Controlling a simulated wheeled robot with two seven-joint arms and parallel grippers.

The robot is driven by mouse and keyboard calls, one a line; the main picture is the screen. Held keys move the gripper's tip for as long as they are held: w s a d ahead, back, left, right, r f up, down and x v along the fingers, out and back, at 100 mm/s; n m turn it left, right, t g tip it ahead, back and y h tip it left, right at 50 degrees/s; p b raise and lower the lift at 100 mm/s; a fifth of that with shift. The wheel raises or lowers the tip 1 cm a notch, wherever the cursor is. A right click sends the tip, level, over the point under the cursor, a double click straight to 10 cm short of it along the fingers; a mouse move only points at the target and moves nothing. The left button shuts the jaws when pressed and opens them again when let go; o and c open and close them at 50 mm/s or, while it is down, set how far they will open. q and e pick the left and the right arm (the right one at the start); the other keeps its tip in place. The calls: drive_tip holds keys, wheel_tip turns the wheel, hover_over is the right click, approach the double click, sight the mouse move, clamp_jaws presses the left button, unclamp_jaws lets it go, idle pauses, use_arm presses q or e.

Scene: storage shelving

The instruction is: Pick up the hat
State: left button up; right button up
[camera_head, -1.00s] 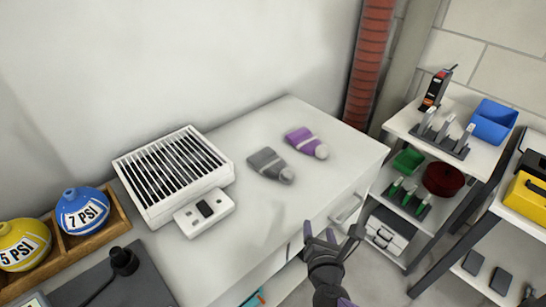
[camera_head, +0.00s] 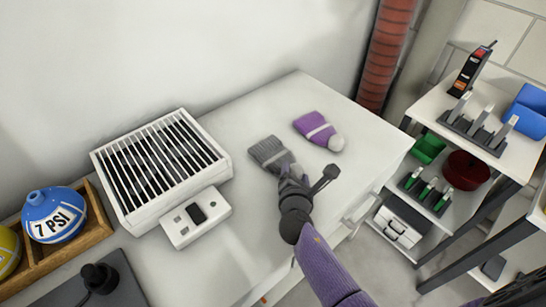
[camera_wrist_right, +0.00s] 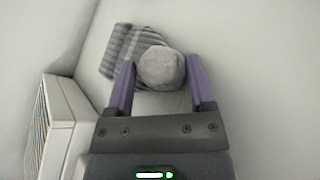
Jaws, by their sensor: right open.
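A grey knit hat (camera_head: 268,153) with lighter stripes and a pompom lies flat on the white cabinet top. A purple hat (camera_head: 314,127) with a pale band and pale pompom lies to its right, farther back. My right gripper (camera_head: 291,173) is open at the pompom end of the grey hat and hides part of the pompom. In the right wrist view, the grey pompom (camera_wrist_right: 160,68) lies between the two purple fingers, and the striped body (camera_wrist_right: 122,48) extends beyond them. I cannot tell whether the fingers touch it. My left gripper is not in view.
A white slatted heater (camera_head: 160,165) with a control box (camera_head: 196,215) stands left of the hats. A wooden tray (camera_head: 97,212) holds a blue 7 PSI ball (camera_head: 53,214). A shelf (camera_head: 437,117) with tools and bins stands at right. The cabinet top behind the hats is clear.

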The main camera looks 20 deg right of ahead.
drive_tip(key=shift+r, duration=0.15)
clamp_jaws()
